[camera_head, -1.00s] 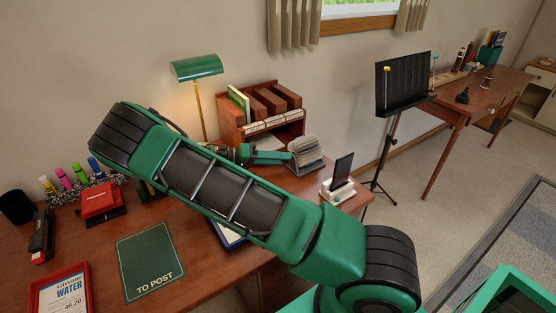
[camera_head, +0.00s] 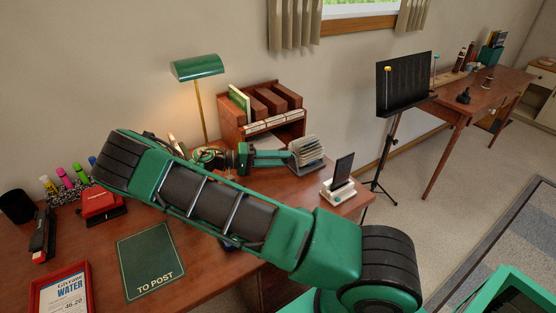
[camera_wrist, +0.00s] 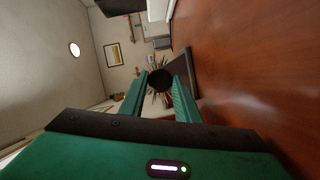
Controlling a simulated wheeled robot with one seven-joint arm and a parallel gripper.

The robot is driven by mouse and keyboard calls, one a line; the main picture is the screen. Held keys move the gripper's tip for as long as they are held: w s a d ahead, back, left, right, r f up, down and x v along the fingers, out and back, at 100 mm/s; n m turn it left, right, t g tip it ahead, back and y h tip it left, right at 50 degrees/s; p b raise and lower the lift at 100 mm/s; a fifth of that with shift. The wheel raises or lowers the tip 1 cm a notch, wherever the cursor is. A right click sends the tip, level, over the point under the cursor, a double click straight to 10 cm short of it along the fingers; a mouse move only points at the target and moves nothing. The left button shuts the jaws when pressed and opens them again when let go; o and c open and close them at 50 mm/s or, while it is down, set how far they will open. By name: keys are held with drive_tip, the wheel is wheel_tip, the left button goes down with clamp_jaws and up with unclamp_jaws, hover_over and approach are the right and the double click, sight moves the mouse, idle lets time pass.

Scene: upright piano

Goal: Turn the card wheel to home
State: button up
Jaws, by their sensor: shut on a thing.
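The card wheel (camera_head: 308,151) stands on the brown desk right of the wooden letter rack, its pale cards fanned out on a grey base. My gripper (camera_head: 291,159) reaches it from the left, with its fingertips at the wheel's near-left side. In the wrist view my gripper (camera_wrist: 162,82) has its two green fingers on either side of a dark round knob (camera_wrist: 160,79), shut on it. The edges of the cards (camera_wrist: 153,95) radiate out behind the knob. Most of the wheel is hidden behind the knob there, and I cannot read any card.
The wooden letter rack (camera_head: 262,115) and a brass lamp with a green shade (camera_head: 196,67) stand behind my arm. A white stand with a dark phone-like slab (camera_head: 342,172) is close right of the wheel. A music stand (camera_head: 403,80) is beyond the desk's right end.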

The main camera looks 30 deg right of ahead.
drive_tip(key=o, duration=1)
drive_tip(key=shift+w+a+f, duration=0.1)
drive_tip(key=shift+f, duration=0.15)
drive_tip(key=shift+o, duration=0.2)
drive_tip(key=shift+r, duration=0.6)
wheel_tip(320, 180, up, 3)
drive_tip(key=shift+w+f, duration=0.1)
drive_tip(key=shift+f, duration=0.05)
drive_tip(key=o, duration=0.4)
drive_tip(key=shift+a+r, duration=0.45)
drive_tip(key=shift+a, duration=0.15)
drive_tip(key=s+a+r, duration=0.1)
drive_tip(key=a+r, duration=0.1)
drive_tip(key=a, duration=0.1)
drive_tip(key=s+a+r, duration=0.1)
drive_tip(key=a+r, duration=0.1)
drive_tip(key=a, duration=0.1)
drive_tip(key=s+a+r, duration=0.1)
drive_tip(key=a+r, duration=0.1)
drive_tip(key=a, duration=0.2)
drive_tip(key=shift+s+r, duration=0.15)
drive_tip(key=shift+s, duration=0.1)
drive_tip(key=c, duration=0.4)
